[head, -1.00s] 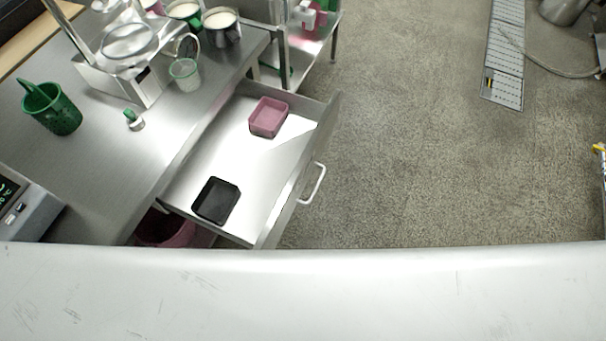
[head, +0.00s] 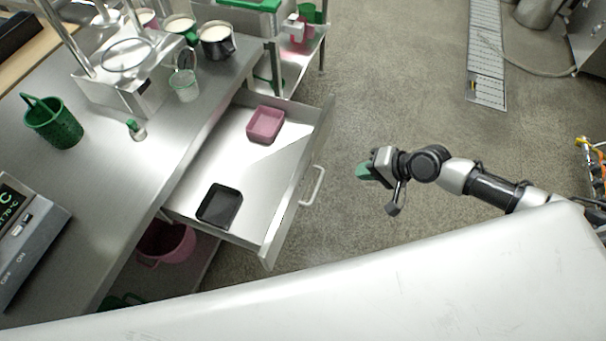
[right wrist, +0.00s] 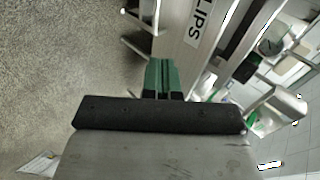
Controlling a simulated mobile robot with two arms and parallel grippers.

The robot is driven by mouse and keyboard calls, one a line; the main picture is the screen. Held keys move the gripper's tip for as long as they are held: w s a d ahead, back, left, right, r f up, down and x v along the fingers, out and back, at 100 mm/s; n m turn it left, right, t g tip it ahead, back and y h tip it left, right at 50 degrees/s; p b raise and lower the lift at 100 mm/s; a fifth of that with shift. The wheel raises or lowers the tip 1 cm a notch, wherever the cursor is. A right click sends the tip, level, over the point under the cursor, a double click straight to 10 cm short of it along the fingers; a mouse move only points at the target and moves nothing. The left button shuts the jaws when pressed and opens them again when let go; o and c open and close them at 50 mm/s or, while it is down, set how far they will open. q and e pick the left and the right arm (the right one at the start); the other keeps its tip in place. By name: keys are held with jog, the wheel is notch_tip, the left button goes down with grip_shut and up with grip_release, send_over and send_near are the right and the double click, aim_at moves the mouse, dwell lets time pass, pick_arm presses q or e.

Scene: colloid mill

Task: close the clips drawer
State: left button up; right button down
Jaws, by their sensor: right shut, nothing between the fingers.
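The clips drawer (head: 250,182) stands pulled out from under the steel bench. It holds a pink tray (head: 266,125) and a black tray (head: 219,206). Its bar handle (head: 313,186) is on the outer front face. My right gripper (head: 362,171), with green fingertips, is to the right of the handle, apart from it, over the floor. In the right wrist view the green fingers (right wrist: 161,75) are shut and empty, pointing near the drawer front (right wrist: 193,45), where the letters "LIPS" show. My left gripper is not in view.
The steel bench (head: 110,175) carries a green basket (head: 53,122), a scale and cups. A pink bucket (head: 165,243) sits below the drawer. A grated channel (head: 487,60) runs along the floor.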

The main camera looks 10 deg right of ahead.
jog(key=r, duration=0.1)
send_near(307, 173)
jog(key=x, duration=0.5)
jog(key=shift+w+d+f+p, duration=0.1)
jog(key=shift+d+f+p, duration=0.2)
jog(key=shift+f, duration=0.25)
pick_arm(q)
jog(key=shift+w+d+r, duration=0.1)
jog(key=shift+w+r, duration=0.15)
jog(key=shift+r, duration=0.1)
pick_arm(e)
jog(key=shift+w+a+f, duration=0.1)
jog(key=shift+w+a, duration=0.3)
jog(key=shift+a, duration=0.25)
jog(key=shift+a, duration=0.1)
